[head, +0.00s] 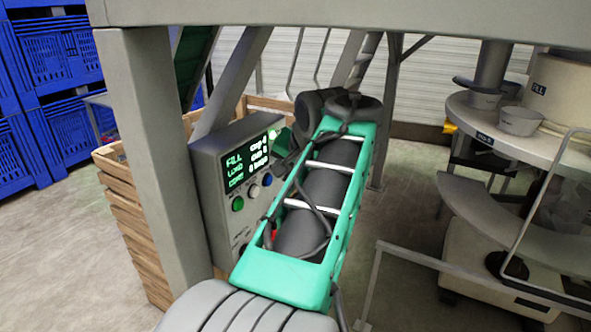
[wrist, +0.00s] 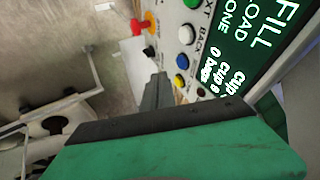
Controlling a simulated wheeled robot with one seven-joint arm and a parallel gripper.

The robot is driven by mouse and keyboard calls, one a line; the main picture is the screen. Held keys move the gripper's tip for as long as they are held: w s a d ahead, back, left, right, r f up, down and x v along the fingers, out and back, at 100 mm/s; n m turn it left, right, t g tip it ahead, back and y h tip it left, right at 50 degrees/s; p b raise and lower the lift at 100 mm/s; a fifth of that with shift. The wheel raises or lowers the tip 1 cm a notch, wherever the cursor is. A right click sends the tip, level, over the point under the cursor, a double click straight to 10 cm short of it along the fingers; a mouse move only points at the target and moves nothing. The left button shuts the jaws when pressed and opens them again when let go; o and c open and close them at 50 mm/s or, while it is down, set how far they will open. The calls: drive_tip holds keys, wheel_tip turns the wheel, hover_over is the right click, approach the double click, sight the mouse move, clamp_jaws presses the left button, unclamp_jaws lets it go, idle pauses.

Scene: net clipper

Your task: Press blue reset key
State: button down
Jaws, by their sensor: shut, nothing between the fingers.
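The blue key (head: 267,180) is a small round button on the grey control panel (head: 208,178), right of the white key (head: 254,191) and green key (head: 237,203) below the screen. In the wrist view the blue key (wrist: 182,62) is fully visible, with the white key (wrist: 186,34) above it. My gripper (wrist: 157,80) shows in the wrist view as dark fingers held together and empty. Its tip appears just left of and below the blue key in the picture. I see no clear contact. In the head view the fingers are hidden.
The lit screen (wrist: 247,45) shows beside the keys. A red knob (wrist: 140,27), a black button (wrist: 150,52) and a yellow button (wrist: 179,81) are near the fingers. A grey post (head: 155,150) stands left of the panel, with a wooden crate (head: 128,215) behind it.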

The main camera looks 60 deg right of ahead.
drive_tip(key=v, duration=0.3)
drive_tip(key=shift+s+r, duration=0.1)
idle(0.6)
